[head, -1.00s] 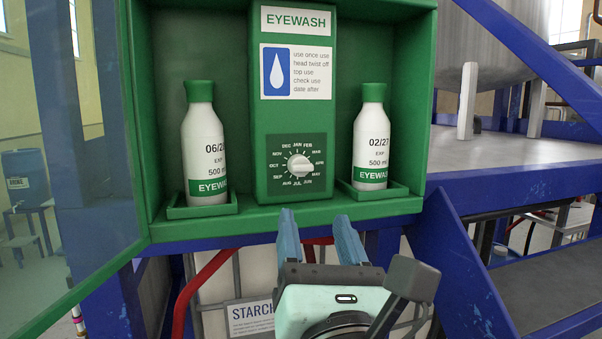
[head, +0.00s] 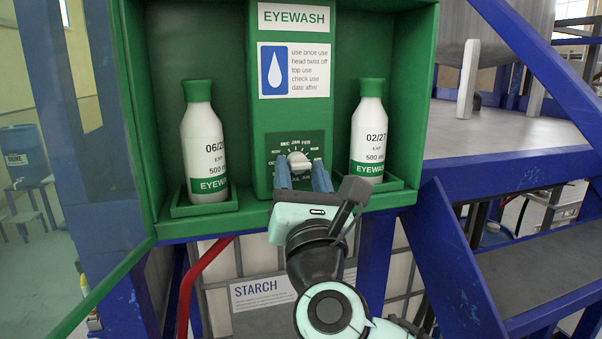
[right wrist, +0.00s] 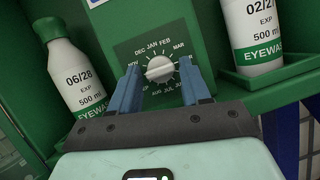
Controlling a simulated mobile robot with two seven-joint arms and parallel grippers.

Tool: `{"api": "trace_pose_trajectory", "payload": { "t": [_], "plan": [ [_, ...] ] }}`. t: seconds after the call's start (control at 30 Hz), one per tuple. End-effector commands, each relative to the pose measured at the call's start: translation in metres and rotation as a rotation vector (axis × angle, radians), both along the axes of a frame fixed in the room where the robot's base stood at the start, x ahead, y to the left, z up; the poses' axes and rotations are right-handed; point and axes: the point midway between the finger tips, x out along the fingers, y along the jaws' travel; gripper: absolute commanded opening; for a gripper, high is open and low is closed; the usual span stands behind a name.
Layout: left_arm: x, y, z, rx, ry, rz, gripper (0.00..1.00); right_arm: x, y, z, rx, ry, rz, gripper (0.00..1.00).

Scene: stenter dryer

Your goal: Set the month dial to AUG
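The month dial (head: 298,161) is a round white knob with a raised ridge on a dark green plate, ringed by month names. In the right wrist view the knob (right wrist: 160,69) shows its ridge running from lower left to upper right; I cannot tell which end marks the month. My right gripper (head: 302,172) is open, its blue fingers reaching up to the plate just below the knob, one toward each side. In the right wrist view the gripper (right wrist: 160,82) has a clear gap between its fingertips and the knob. The fingers hide some lower month labels. My left gripper is not in view.
Two white eyewash bottles with green caps stand in green holders, one left (head: 204,140) and one right (head: 369,130) of the dial panel. The green cabinet (head: 420,100) walls enclose them. Its glass door (head: 60,200) stands open at the left. Blue beams and stairs are at the right.

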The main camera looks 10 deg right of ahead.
Motion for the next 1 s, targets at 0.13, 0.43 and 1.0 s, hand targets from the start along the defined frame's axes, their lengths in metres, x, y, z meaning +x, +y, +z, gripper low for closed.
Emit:
{"api": "trace_pose_trajectory", "payload": {
  "t": [0.13,0.43,1.0],
  "plan": [
    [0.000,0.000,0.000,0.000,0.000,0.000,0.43,0.000,0.000,0.000,0.000,0.000,0.000,0.05],
    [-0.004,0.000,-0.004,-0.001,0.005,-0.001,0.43,0.000,0.000,-0.001,-0.029,-0.001,0.001,0.05],
    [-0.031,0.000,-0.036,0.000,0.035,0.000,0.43,-0.001,-0.005,0.000,-0.451,-0.018,-0.001,0.05]
  ]
}}
